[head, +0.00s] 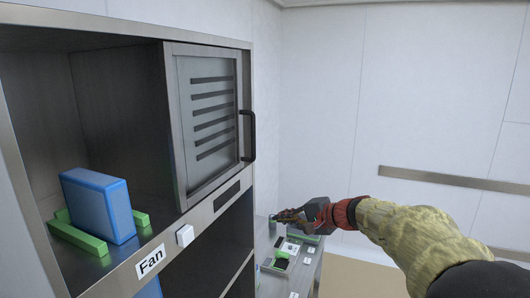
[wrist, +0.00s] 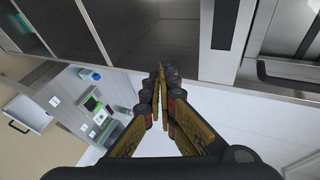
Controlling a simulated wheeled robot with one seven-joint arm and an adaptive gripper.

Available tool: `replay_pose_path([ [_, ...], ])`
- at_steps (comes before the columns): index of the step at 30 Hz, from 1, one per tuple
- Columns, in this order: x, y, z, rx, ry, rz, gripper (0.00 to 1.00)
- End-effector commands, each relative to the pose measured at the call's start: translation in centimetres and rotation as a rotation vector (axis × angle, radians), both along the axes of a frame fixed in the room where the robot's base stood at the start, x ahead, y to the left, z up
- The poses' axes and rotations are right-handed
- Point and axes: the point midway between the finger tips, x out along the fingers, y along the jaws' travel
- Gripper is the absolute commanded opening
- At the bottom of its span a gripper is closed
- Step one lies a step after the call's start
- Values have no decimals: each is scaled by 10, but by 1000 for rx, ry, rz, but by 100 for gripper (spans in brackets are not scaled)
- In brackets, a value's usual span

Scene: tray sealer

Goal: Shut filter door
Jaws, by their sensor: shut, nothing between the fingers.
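The filter door looks to be the steel panel with several dark slots and a black handle (head: 251,135) in the head view. This slotted door (head: 207,150) covers the right part of the cabinet's upper bay, while the left part stands uncovered. A blue block (head: 100,205) stands there between green rails (head: 78,238). My gripper (head: 281,215) is right of and below the door, apart from it. In the wrist view my gripper (wrist: 161,72) is shut and empty, its fingertips together. Part of a steel panel (wrist: 287,72) shows at the right there.
A white switch (head: 185,236) and a "Fan" label (head: 150,262) are on the cabinet front below the bay. A low bench (head: 305,270) with small green parts lies below my gripper. A wall rail (head: 450,181) runs at right. The space before the door looks clear.

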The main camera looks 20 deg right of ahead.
Motion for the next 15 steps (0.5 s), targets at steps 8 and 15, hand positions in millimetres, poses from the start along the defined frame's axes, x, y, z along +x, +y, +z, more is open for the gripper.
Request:
replay_pose_path([
  [8,72,-44,126,208,-322,-158,0],
  [15,80,-51,147,206,-397,-181,0],
])
